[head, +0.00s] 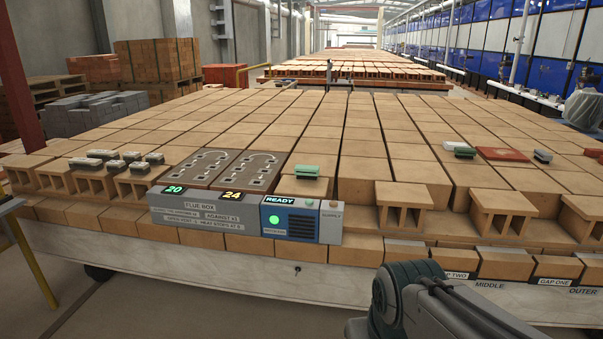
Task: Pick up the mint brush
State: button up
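Three small block-like items with dark undersides lie on the brick deck. A greener one (307,171) lies near the middle, behind the blue control box. A paler grey-green one (543,155) lies further right. They are too small for me to tell surely which is the mint brush. Only grey links of my arm show at the bottom right, well in front of these items. My gripper is not visible.
A flue box panel (205,219) and a blue READY box (292,219) stand at the deck's front edge. Several small dark-and-pale blocks (110,160) sit at the left. Raised hollow bricks (402,203) line the front right. A red-brown slab (502,154) lies between two small items.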

aim_at(303, 171)
jog(key=z, duration=0.25)
jog(key=i, duration=1.55)
jog(key=u, duration=0.5)
jog(key=i, duration=0.9)
jog(key=u, duration=0.4)
